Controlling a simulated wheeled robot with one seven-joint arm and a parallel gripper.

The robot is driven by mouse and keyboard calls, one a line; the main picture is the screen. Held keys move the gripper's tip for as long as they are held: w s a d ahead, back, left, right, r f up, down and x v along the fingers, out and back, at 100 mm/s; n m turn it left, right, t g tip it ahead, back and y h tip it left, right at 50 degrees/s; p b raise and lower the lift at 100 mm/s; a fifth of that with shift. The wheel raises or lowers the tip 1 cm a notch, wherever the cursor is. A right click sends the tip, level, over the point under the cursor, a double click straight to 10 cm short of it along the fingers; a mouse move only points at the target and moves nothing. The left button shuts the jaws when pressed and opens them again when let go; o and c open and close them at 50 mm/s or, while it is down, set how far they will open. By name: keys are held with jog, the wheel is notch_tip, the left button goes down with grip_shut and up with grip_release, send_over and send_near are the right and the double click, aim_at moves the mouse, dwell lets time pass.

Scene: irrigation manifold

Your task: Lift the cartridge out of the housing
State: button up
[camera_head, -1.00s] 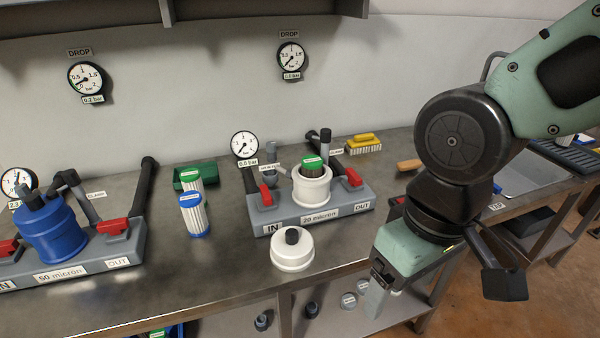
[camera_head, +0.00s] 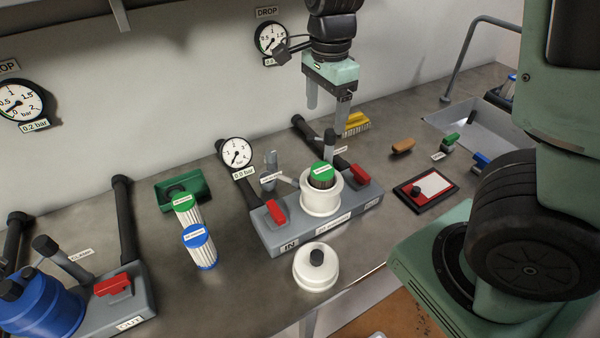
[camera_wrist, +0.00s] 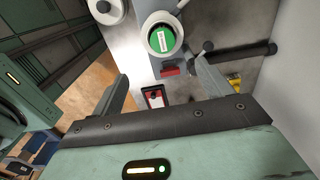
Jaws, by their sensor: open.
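The cartridge (camera_head: 321,173), with a green labelled top and dark sides, stands upright in the open white housing (camera_head: 320,201) on the 20 micron manifold. Its green top (camera_wrist: 160,39) also shows in the wrist view, ringed by the white housing rim. My gripper (camera_head: 327,110) hangs above and behind the housing, apart from it, fingers pointing down. It is open and empty; in the wrist view its two fingers (camera_wrist: 158,80) stand wide apart, below the cartridge in the picture. The cartridge's lower part is hidden inside the housing.
The white lid (camera_head: 316,268) with a black knob lies in front of the manifold. Red valve handles (camera_head: 276,212) (camera_head: 361,173) flank the housing, and dark pipes rise behind. Two pleated cartridges (camera_head: 199,247) (camera_head: 187,207) stand left, near a green tray (camera_head: 166,192).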

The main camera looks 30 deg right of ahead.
send_over(321, 169)
jog(key=f, duration=0.8)
jog(key=f+b, duration=0.1)
jog(key=f, duration=0.3)
jog(key=shift+s+a, duration=0.2)
jog(key=shift+s, duration=0.1)
jog(key=shift+w+d+f, duration=0.1)
jog(key=shift+f, duration=1.2)
jog(key=shift+w+d+f, duration=0.1)
jog(key=shift+f, duration=1.2)
jog(key=c, duration=1.4)
